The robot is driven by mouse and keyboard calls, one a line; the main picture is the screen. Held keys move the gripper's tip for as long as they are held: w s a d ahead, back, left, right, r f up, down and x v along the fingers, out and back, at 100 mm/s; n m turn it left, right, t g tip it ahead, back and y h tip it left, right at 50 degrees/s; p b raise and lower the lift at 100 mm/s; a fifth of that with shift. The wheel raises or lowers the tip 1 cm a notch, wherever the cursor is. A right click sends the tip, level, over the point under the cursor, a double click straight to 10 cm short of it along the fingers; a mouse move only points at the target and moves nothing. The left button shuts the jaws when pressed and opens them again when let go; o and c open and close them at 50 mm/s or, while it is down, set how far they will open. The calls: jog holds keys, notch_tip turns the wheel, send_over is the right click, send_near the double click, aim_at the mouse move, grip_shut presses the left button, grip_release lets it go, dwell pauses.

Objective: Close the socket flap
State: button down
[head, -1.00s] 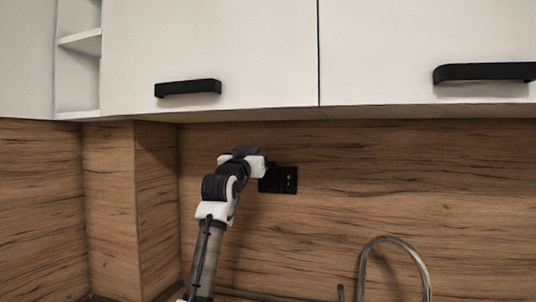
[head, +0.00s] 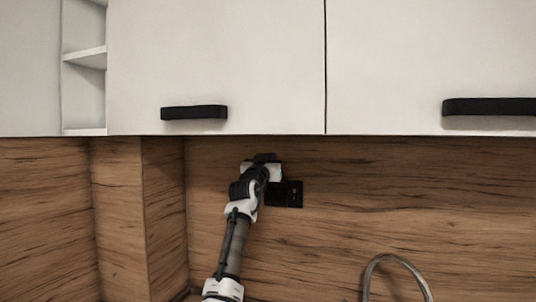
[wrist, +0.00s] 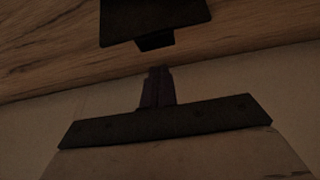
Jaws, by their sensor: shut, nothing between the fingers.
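The black double socket (head: 295,194) is set in the oak splashback, just right of the end of my arm in the head view. Its left part is partly covered by my wrist, and I cannot make out the flap's angle there. In the wrist view a dark panel (wrist: 155,18), seemingly part of the socket or its flap, is at the top with a small block under it. My gripper (wrist: 157,72) is shut and empty, its fingertips pointing towards that panel with a small gap in the picture. The head view does not show the fingers clearly.
White wall cabinets with black handles (head: 194,112) hang above the arm. A wood-clad corner column (head: 165,215) stands to the left. A curved metal tap (head: 398,262) rises at the lower right. The splashback right of the socket is clear.

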jog(key=shift+s+a+f, duration=0.15)
jog(key=shift+s+f, duration=0.1)
jog(key=shift+f, duration=0.6)
jog(key=shift+s+a+f, duration=0.1)
jog(key=shift+s+f, duration=0.15)
jog(key=shift+f, duration=0.55)
jog(key=shift+s, duration=0.1)
